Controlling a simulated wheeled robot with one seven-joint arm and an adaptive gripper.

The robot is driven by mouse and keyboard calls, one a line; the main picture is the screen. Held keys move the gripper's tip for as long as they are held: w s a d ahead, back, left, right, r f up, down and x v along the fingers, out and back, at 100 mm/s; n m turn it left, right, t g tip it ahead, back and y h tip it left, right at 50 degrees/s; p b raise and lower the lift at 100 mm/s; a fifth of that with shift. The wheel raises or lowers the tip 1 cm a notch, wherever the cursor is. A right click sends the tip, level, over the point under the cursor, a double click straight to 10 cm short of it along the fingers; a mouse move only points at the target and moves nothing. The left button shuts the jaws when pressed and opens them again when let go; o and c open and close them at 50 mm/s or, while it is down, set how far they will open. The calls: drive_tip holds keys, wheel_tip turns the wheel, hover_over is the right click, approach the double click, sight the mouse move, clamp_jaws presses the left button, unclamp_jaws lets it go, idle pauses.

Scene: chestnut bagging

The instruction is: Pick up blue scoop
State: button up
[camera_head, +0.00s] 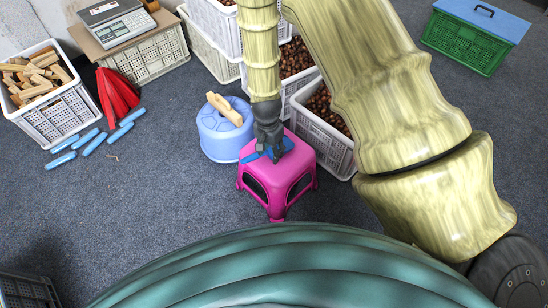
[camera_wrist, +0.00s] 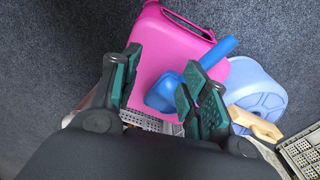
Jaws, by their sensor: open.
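The blue scoop (camera_head: 287,144) lies on top of the pink stool (camera_head: 301,162), partly hidden by my gripper (camera_head: 270,152) in the head view. In the wrist view the scoop (camera_wrist: 161,96) lies across the pink stool (camera_wrist: 165,55), its bowl toward the lower left and its handle toward the upper right. My gripper (camera_wrist: 164,77) is open, with green-padded fingers spread apart. The scoop's bowl shows between the fingers, and the right finger covers part of the scoop. I cannot tell whether a finger touches it.
A light-blue round stool (camera_head: 215,140) with a wooden piece (camera_head: 225,108) on it stands left of the pink stool. White crates of chestnuts (camera_head: 324,130) stand behind and to the right. Several blue-handled things (camera_head: 93,144) lie on the floor at left beside red bags (camera_head: 115,95).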

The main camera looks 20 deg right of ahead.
drive_tip(key=w+m+b, duration=0.1)
drive_tip(key=w, duration=0.1)
drive_tip(key=w+a+m+b, duration=0.1)
drive_tip(key=w+b, duration=0.1)
drive_tip(key=w+a+b, duration=0.1)
drive_tip(key=w+b, duration=0.1)
drive_tip(key=shift+w+f+m, duration=0.25)
drive_tip(key=shift+m, duration=0.15)
drive_tip(key=shift+w+a+r+y+b, duration=0.2)
drive_tip(key=shift+w+y+b, duration=0.1)
drive_tip(key=shift+w, duration=0.15)
drive_tip(key=shift+m, duration=0.3)
drive_tip(key=shift+f+b, duration=0.95)
drive_tip(key=shift+f, duration=1.8)
drive_tip(key=shift+d+f+b, duration=0.15)
drive_tip(key=shift+f+b, duration=0.55)
drive_tip(key=shift+f, duration=0.6)
drive_tip(key=shift+d+f+b, duration=0.1)
drive_tip(key=shift+f+b, duration=0.55)
drive_tip(key=shift+f, duration=0.65)
drive_tip(key=shift+r, duration=0.1)
clamp_jaws()
